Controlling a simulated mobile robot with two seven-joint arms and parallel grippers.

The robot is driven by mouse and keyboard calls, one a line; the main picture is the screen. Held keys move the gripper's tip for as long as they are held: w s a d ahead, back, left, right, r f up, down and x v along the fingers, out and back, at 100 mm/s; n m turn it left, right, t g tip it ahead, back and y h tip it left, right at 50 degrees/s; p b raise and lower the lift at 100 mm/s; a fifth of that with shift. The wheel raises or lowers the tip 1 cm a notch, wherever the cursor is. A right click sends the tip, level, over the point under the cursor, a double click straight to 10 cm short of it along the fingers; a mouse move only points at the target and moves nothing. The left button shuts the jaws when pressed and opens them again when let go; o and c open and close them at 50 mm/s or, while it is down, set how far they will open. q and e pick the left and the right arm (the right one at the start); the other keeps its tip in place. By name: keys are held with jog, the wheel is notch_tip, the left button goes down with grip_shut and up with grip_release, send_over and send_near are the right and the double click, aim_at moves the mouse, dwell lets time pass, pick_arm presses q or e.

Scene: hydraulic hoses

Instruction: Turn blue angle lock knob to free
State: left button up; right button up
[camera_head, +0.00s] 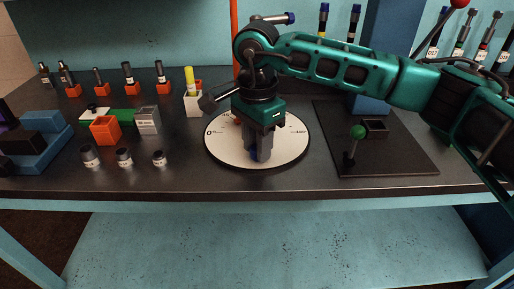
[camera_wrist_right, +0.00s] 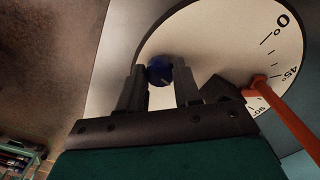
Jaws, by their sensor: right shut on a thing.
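The blue angle lock knob (camera_wrist_right: 160,71) sits on the white angle dial (camera_wrist_right: 225,40), between the two dark fingers of my right gripper (camera_wrist_right: 159,88). A light mark shows on the knob's face. In the head view my right gripper (camera_head: 259,150) points down over the front part of the round dial (camera_head: 219,150), shut on the knob, which it mostly hides. The dial shows degree marks, with 0, 45 and 90 readable in the wrist view. A dark block (camera_wrist_right: 222,90) with an orange bar (camera_wrist_right: 288,120) lies beside the gripper. My left gripper is not in view.
Left of the dial stand a yellow-topped fitting (camera_head: 190,80), an orange block (camera_head: 104,130), a grey block (camera_head: 147,120) and several dark fittings. Right of it is a black plate (camera_head: 390,155) with a green-balled lever (camera_head: 357,132). The table's front edge is clear.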

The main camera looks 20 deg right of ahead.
jog(key=shift+n+b, duration=0.35)
jog(key=shift+n, duration=0.65)
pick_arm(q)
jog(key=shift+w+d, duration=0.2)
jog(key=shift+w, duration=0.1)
pick_arm(e)
jog(key=shift+r+n, duration=0.1)
jog(key=shift+n, duration=0.2)
jog(key=o, duration=0.7)
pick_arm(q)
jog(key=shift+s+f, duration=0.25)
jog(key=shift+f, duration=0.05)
pick_arm(e)
jog(key=o, duration=0.3)
jog(key=shift+o, duration=0.2)
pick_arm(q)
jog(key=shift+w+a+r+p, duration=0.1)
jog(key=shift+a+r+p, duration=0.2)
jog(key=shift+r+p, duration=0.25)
pick_arm(e)
notch_tip(320, 180, up, 13)
